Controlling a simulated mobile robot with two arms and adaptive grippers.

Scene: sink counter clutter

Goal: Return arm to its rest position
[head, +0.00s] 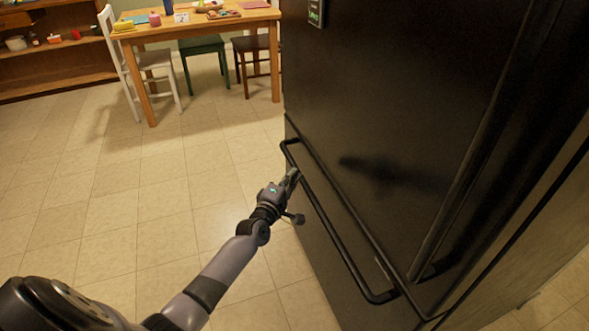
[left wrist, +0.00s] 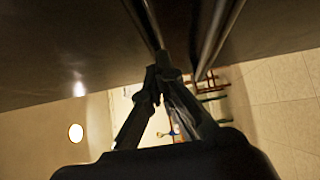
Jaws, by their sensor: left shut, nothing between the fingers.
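My left arm reaches in from the lower left in the head view. Its gripper (head: 291,180) is beside the left end of the lower handle bar (head: 335,230) of a black refrigerator (head: 400,110). In the left wrist view the fingers (left wrist: 162,78) come together at their tips, shut with nothing between them. The tips are close to the dark handle bar; I cannot tell if they touch it. My right gripper is not in view.
The refrigerator fills the right side of the head view. Open tiled floor (head: 110,190) lies to the left. A wooden table (head: 200,24) with small items, a white chair (head: 150,62) and a shelf (head: 60,55) stand at the back.

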